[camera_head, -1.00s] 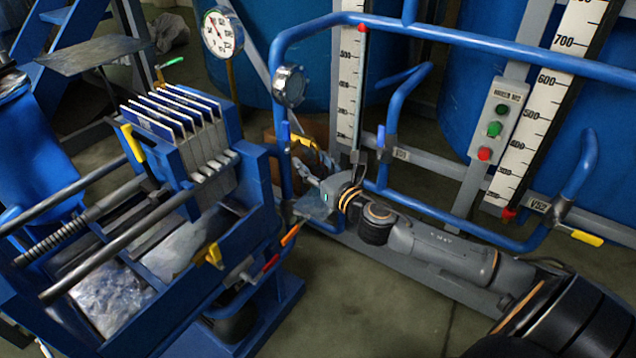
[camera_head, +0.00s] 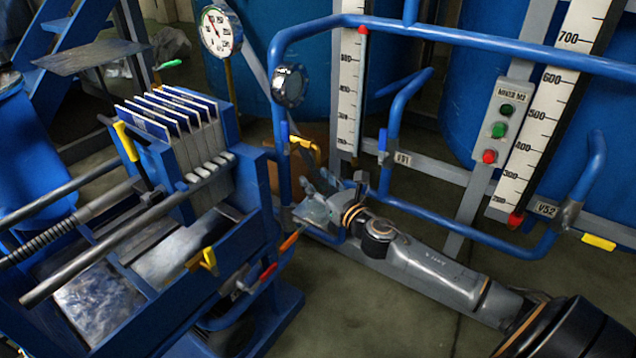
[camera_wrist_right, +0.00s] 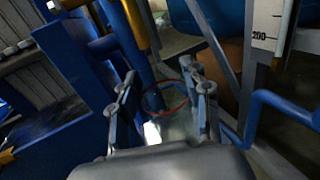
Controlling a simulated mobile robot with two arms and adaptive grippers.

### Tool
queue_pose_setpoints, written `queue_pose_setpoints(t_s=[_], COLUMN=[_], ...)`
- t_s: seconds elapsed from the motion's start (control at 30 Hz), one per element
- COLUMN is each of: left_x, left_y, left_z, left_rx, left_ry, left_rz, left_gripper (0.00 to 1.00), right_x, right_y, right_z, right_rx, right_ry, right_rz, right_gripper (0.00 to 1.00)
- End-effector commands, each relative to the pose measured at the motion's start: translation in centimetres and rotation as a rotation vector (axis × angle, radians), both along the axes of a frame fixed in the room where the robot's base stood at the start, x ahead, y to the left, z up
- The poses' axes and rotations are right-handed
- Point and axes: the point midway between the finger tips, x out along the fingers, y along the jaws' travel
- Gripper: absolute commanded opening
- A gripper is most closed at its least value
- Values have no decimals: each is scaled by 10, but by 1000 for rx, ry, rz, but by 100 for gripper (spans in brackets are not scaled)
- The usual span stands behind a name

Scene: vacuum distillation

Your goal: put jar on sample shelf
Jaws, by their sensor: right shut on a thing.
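My right gripper (camera_head: 318,206) is low beside the blue frame, right of the filter press. It also shows in the wrist view (camera_wrist_right: 163,100), with one finger on each side of a clear jar (camera_wrist_right: 172,126). The jar is see-through with a thin red ring around its rim. The gripper is shut on it. In the head view the jar is hard to make out among the fingers. I cannot pick out the sample shelf for sure in either view. My left gripper is out of view.
The filter press (camera_head: 205,150) with upright plates stands on the left. Blue piping (camera_head: 470,230) runs behind my right arm. A pressure gauge (camera_head: 220,32), a button box (camera_head: 498,120) and level scales (camera_head: 545,115) stand at the back. The floor (camera_head: 340,315) is clear in front.

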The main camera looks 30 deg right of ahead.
Motion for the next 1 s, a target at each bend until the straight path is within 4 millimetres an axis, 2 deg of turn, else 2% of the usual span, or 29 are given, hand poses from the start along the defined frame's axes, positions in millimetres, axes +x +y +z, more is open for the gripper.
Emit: queue_pose_setpoints(t_s=[0.4,0.43,0.53,0.9,1.0], left_x=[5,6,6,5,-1], left_y=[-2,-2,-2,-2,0], left_z=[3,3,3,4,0], left_rx=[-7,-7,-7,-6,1], left_ry=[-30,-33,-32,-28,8], left_rz=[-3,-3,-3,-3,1], left_gripper=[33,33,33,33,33], right_x=[0,0,0,0,-3], right_y=[0,0,0,0,0], right_z=[-1,-2,-2,0,0], right_rx=[0,0,0,0,0], right_ry=[-1,0,0,0,1], right_rz=[0,0,0,0,1], right_gripper=[12,49,70,70,70])
